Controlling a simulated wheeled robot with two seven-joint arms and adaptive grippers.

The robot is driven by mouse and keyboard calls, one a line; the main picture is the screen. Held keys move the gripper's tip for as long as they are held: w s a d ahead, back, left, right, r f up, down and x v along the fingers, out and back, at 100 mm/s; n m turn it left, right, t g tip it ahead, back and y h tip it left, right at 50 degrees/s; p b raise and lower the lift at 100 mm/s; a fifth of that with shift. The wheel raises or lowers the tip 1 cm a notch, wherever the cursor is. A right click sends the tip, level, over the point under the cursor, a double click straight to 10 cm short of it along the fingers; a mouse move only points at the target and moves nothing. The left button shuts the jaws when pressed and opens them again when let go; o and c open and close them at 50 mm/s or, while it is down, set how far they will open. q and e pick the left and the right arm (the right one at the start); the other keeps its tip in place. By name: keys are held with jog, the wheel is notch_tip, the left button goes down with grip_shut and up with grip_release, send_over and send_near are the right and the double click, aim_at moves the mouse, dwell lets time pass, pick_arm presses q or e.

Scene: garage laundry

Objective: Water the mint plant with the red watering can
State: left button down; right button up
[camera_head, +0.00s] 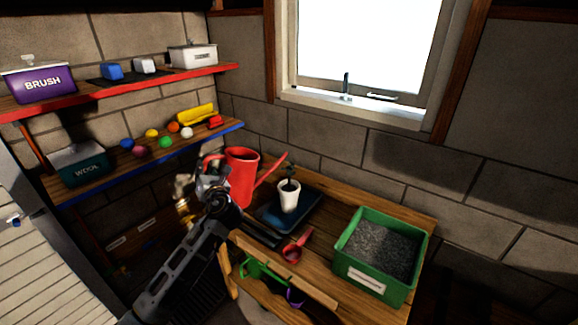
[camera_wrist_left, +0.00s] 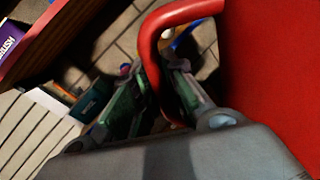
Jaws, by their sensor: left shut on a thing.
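The red watering can (camera_head: 241,178) is at the left end of the wooden workbench, with its spout pointing right toward the plant. My left gripper (camera_head: 210,178) is shut on its handle. In the left wrist view the red handle (camera_wrist_left: 152,38) passes between the fingers (camera_wrist_left: 152,75), and the can's body (camera_wrist_left: 275,70) fills the right side. I cannot tell whether the can touches the bench. The mint plant (camera_head: 289,172), small and dark green, stands in a white pot (camera_head: 289,197) on a dark blue tray (camera_head: 311,212), just right of the can. My right gripper is not in view.
A green box of dark grit (camera_head: 372,281) stands on the bench's right end. Red-handled pruners (camera_head: 297,247) lie near the front, behind a wooden rail (camera_head: 285,270) with hanging green and purple tools. Shelves (camera_head: 210,75) with boxes and coloured balls are left; a window is behind.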

pick_arm(q)
jog(key=shift+r, duration=0.3)
jog(key=shift+r+n+p, duration=0.55)
jog(key=shift+r+n, duration=0.4)
jog(key=shift+n, duration=0.05)
jog(key=shift+r+n+p, duration=0.35)
jog(key=shift+r+n, duration=0.55)
jog(key=shift+a+f, duration=0.1)
jog(key=shift+f, duration=0.05)
